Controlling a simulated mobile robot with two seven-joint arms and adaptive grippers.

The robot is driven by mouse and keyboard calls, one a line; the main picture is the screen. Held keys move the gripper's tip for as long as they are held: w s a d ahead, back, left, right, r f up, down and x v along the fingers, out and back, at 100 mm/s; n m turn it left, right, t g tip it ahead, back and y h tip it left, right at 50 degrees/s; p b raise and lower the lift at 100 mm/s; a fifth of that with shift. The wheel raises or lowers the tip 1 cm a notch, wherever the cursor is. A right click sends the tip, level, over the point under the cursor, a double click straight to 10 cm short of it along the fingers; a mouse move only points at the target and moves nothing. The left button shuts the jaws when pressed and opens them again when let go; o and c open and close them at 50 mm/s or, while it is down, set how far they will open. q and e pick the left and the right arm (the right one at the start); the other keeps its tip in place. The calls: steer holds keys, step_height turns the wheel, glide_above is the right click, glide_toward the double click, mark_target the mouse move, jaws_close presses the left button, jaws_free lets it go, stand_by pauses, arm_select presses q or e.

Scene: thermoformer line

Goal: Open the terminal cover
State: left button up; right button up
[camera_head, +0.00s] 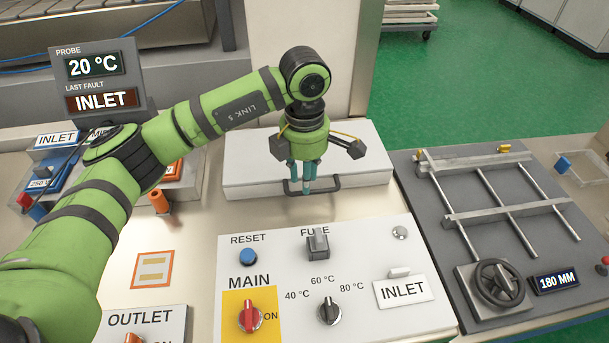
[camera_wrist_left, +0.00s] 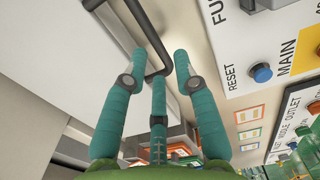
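The terminal cover is most likely the wide white lid (camera_head: 250,176) behind the control panel, and it looks shut and flat. Its dark bar handle (camera_head: 328,186) is on the front edge. My left gripper (camera_head: 301,187) points down at the handle's left part. In the left wrist view the teal fingers (camera_wrist_left: 157,68) are spread, and the handle (camera_wrist_left: 146,22) runs between their tips, with the white lid (camera_wrist_left: 45,50) at left. I cannot tell whether the fingers touch the handle. My right gripper is not in view.
The control panel (camera_head: 365,241) with a blue RESET button (camera_head: 248,257), FUSE switch (camera_head: 318,245) and red MAIN knob (camera_head: 250,316) lies in front. A grey frame unit with a handwheel (camera_head: 498,283) stands at right. A PROBE display (camera_head: 97,80) stands at left.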

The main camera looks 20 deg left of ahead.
arm_select(q)
step_height(320, 180, down, 2)
steer(key=shift+w+f+p, duration=0.15)
steer(key=shift+p, duration=0.2)
steer(key=shift+w+a+f, duration=0.1)
steer(key=shift+f, duration=0.4)
jaws_close()
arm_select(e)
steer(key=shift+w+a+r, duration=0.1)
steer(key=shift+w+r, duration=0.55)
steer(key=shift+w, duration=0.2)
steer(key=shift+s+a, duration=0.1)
